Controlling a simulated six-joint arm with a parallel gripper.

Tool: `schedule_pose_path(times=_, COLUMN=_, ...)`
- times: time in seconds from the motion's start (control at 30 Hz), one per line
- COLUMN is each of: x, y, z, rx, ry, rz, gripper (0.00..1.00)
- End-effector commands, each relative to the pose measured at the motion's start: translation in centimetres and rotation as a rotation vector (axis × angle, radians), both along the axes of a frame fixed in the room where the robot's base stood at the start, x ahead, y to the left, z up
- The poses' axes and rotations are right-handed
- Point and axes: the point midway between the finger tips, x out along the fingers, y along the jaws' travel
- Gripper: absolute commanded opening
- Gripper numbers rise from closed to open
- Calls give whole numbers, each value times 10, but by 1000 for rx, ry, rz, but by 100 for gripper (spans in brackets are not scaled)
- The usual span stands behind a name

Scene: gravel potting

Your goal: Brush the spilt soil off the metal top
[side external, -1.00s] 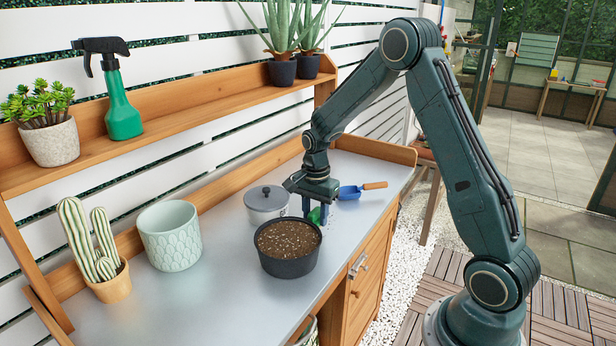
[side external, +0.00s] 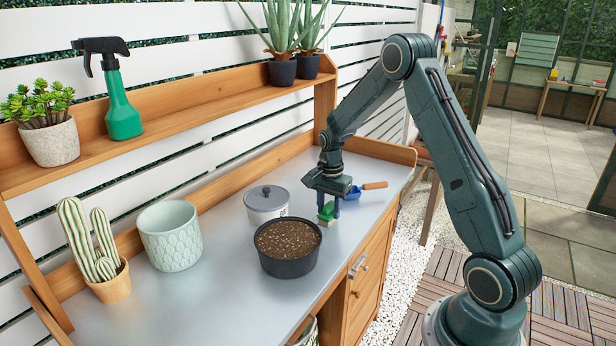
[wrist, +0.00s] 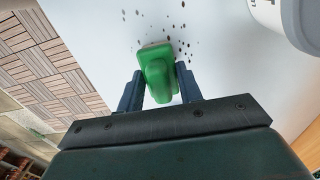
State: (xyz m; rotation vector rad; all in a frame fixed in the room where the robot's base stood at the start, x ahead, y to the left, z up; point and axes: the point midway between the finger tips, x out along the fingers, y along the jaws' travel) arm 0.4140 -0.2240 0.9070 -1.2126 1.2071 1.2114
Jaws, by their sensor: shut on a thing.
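My gripper (side external: 329,204) is shut on a green brush (side external: 326,213), low over the metal top (side external: 215,285), right of the black soil-filled pot. In the wrist view my gripper (wrist: 160,90) has a blue finger on each side of the green brush (wrist: 157,72). Dark specks of spilt soil (wrist: 181,41) lie scattered on the pale metal top (wrist: 222,45) ahead of and beside the brush. The specks are too small to make out in the side view. Whether the bristles touch the top cannot be told.
The pot of soil (side external: 287,262) and a lidded grey tin (side external: 266,206) stand left of my gripper. A blue scoop (side external: 352,193) lies behind it. A pale green pot (side external: 170,240) and potted cactus (side external: 112,285) stand further left. The bench's front edge is close.

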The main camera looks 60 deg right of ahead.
Motion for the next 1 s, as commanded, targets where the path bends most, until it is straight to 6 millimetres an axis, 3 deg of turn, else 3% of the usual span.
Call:
schedule_pose_path(times=0.5, x=-1, y=-48, z=-1, rx=0, ry=1, rz=-2, gripper=11)
schedule_pose_path(times=0.63, x=12, y=-46, z=-1, rx=0, ry=1, rz=2, gripper=11)
schedule_pose_path(times=1.0, x=11, y=-10, z=0, rx=1, ry=2, rz=3, gripper=11)
